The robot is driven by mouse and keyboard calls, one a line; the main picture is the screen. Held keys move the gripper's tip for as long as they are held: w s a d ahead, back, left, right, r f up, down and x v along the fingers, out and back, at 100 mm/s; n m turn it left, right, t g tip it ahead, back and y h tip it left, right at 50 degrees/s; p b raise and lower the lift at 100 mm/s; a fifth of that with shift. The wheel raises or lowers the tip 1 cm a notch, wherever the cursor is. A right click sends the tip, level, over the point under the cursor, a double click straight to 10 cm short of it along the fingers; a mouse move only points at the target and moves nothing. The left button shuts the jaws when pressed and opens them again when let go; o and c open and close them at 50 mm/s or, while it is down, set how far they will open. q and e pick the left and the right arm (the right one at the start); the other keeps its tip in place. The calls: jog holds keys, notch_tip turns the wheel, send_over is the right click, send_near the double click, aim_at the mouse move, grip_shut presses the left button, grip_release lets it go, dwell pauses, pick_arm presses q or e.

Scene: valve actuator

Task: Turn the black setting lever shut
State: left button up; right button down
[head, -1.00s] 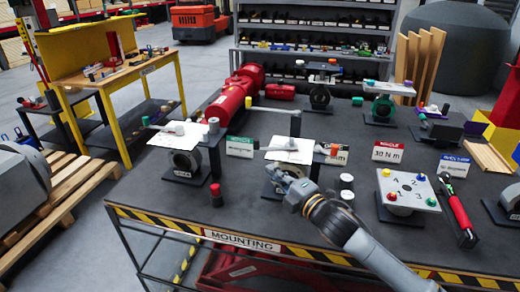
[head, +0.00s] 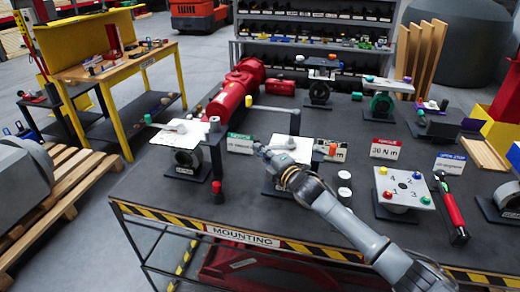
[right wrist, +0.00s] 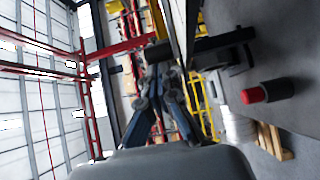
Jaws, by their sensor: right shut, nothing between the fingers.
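The middle valve unit stands on the bench with a white plate (head: 315,150) on top, partly covered by my right arm. My right gripper (head: 262,149) is over the left side of this plate, its fingers together and empty. In the right wrist view the closed fingers (right wrist: 157,78) point at a short black piece (right wrist: 158,53) just beyond the tips. It may be an end of the black lever; I cannot tell whether they touch. I cannot clearly make out the black lever in the head view. My left gripper is not in view.
A similar valve unit with a white plate (head: 178,132) stands to the left. A numbered plate (head: 405,188) and a red-handled tool (head: 452,210) lie farther right.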

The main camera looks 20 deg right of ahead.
jog(key=w+m+h+b, duration=0.2)
jog(key=w+h+b, duration=0.1)
jog(key=shift+w+t+h+b, duration=0.3)
jog(key=shift+w+t+h, duration=0.05)
jog(key=shift+t+h, duration=0.05)
jog(key=shift+s, duration=0.1)
dwell(0.4)
jog(key=shift+a, duration=0.1)
